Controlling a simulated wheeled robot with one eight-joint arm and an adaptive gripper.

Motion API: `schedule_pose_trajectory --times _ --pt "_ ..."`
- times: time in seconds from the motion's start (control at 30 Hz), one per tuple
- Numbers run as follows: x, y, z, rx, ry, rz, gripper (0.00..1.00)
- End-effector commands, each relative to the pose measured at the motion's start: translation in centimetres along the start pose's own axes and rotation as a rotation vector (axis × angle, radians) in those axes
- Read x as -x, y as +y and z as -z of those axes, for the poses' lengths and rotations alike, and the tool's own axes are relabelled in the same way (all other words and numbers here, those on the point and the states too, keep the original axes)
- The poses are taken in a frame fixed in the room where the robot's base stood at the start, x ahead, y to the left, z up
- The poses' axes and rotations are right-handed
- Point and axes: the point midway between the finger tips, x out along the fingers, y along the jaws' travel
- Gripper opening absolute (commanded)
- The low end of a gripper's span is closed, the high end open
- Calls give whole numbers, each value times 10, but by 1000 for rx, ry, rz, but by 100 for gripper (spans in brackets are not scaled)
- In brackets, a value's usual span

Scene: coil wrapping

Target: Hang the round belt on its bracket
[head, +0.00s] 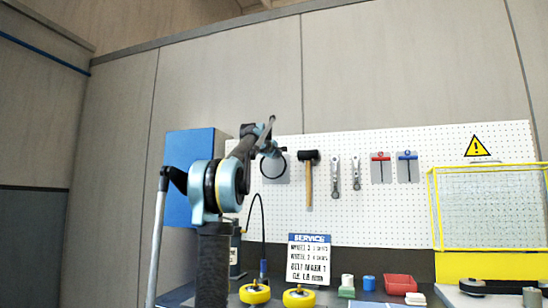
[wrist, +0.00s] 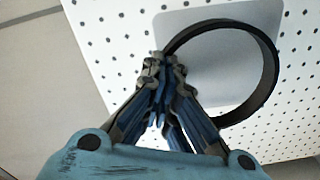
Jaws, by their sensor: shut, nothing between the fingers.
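The round belt is a thin black ring (head: 273,178) against a grey plate (head: 283,178) on the pegboard. In the wrist view the belt (wrist: 274,72) is large, with the grey plate (wrist: 205,45) behind it. My gripper (wrist: 163,64) is shut, with its fingertips close together at the belt's left side, and the fingers overlap the ring's left part. I cannot tell whether they touch it. In the head view my gripper (head: 268,147) is at the belt's upper left. The bracket's peg is mostly hidden; a small dark tip shows above the belt.
A hammer (head: 308,180), wrenches (head: 335,176) and red (head: 381,168) and blue (head: 407,167) T-handled tools hang to the right. A blue cabinet (head: 182,152) stands left. Below are yellow wheels (head: 299,298), a service sign (head: 309,260) and a red tray (head: 400,284).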

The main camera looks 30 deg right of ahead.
Motion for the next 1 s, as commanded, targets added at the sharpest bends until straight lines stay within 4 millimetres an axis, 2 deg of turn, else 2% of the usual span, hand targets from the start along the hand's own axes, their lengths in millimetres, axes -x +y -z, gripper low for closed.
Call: schedule_pose_trajectory --times 0.27,1.0 --pt "-12 -3 -2 0 -1 0 0" --pt "-19 -21 -4 5 -10 2 0"
